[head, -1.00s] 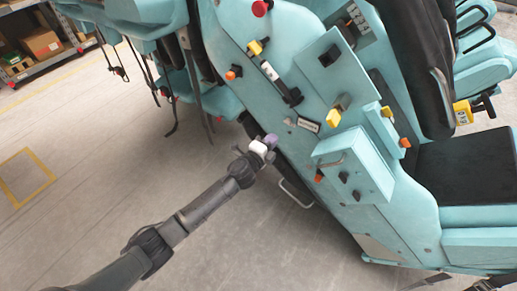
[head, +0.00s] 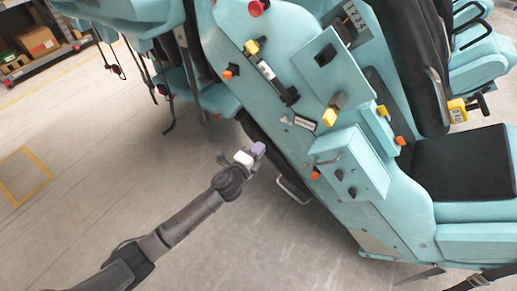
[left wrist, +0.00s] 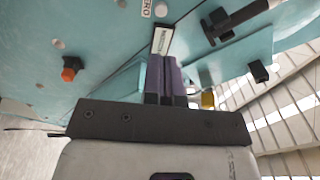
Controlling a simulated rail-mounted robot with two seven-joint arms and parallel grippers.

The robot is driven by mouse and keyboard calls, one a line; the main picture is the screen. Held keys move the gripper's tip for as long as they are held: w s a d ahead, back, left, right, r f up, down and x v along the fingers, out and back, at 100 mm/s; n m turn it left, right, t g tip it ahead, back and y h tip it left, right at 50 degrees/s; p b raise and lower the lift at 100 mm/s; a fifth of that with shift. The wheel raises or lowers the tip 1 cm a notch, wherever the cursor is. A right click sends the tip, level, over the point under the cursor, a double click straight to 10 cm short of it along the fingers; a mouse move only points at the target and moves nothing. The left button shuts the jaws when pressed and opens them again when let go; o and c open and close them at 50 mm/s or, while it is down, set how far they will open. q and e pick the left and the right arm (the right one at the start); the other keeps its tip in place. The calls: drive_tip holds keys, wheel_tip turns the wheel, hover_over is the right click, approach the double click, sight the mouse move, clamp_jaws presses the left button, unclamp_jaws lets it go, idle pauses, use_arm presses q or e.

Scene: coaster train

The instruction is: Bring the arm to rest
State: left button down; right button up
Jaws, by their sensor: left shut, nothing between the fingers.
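My left gripper (head: 259,149), with purple fingers and a white part behind them, shows near the middle of the head view. It is shut and empty. It appears in front of the lower left edge of the teal coaster car (head: 300,110); I cannot tell the exact gap. In the left wrist view the purple fingers (left wrist: 172,80) lie together, with the teal panel (left wrist: 100,45) behind them. My right gripper is not in view.
The car's side carries a teal box (head: 350,165), a yellow knob (head: 333,110) and a metal handle (head: 292,190) low down. Straps (head: 165,100) hang at the upper left. Shelves with cardboard boxes (head: 36,40) stand far left. The floor (head: 110,160) left of my arm is clear.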

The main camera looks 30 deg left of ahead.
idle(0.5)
use_arm(q)
drive_tip(key=s+a+f+n+g+y, duration=0.1)
drive_tip(key=a+n+g+y, duration=0.2)
drive_tip(key=a+n+y, duration=0.4)
drive_tip(key=s+d+r+n+g, duration=0.3)
drive_tip(key=s+d+n, duration=0.15)
drive_tip(key=n, duration=0.25)
drive_tip(key=s+d+f+n+g+h, duration=0.1)
drive_tip(key=s+d+f+g+h, duration=0.2)
drive_tip(key=s, duration=0.8)
drive_tip(key=s+d+f+n+g+h, duration=0.1)
drive_tip(key=s+d+f+g, duration=0.3)
drive_tip(key=s, duration=0.8)
drive_tip(key=s+d+f+n+g+h, duration=0.15)
drive_tip(key=s+f, duration=0.35)
drive_tip(key=s, duration=0.6)
wheel_tip(320, 180, up, 37)
drive_tip(key=s+p, duration=0.1)
drive_tip(key=p, duration=3.7)
drive_tip(key=shift+m+g, duration=0.25)
